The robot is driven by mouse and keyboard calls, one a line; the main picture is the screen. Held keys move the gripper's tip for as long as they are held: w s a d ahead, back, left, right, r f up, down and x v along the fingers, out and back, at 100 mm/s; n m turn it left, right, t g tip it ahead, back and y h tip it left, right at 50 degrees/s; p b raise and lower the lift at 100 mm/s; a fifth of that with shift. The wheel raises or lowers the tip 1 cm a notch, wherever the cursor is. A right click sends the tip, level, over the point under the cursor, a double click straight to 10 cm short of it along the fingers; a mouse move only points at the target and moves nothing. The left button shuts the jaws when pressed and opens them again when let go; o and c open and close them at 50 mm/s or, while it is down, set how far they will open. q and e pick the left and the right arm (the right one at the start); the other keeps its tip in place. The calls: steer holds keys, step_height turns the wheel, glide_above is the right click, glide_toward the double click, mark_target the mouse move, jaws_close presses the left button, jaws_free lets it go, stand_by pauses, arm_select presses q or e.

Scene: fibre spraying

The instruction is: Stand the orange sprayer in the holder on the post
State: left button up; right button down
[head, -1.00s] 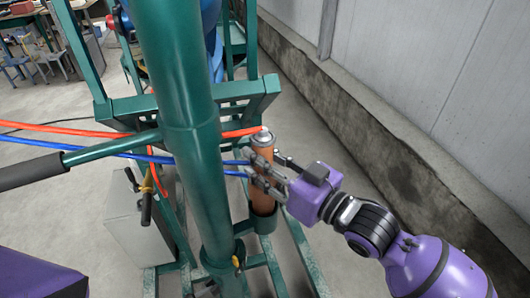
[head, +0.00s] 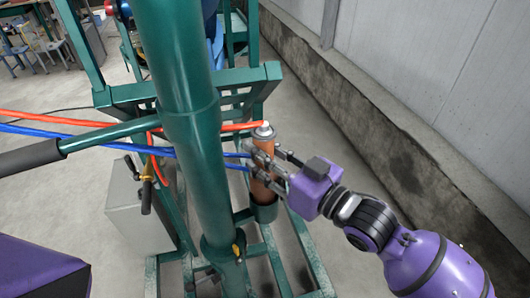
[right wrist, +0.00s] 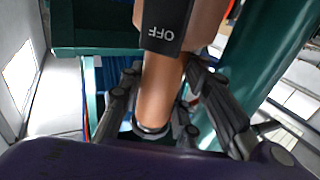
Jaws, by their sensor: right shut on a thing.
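The orange sprayer (head: 262,187) is a slim upright cylinder with a pale cap. My right gripper (head: 264,166) is shut around its upper body from the right. In the right wrist view the sprayer (right wrist: 160,85) shows between the fingers, with a black patch marked OFF near it. The holder (head: 265,212) is a short green cup low beside the thick green post (head: 190,110). The sprayer's lower end meets the cup's rim in the head view; I cannot tell how deep it sits. My left gripper is out of view.
A red hose (head: 90,120) and a blue hose (head: 90,142) run across beside the post toward the sprayer. A green crossbar (head: 240,85) is behind it. A grey box (head: 135,220) stands left of the post. A wall is at the right, with free floor between.

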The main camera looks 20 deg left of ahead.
steer(key=shift+f, duration=0.15)
steer(key=c, duration=1.2)
jaws_free()
steer(key=shift+f, duration=0.35)
steer(key=v, duration=1.2)
steer(key=shift+s+r, duration=0.1)
steer(key=shift+r, duration=0.15)
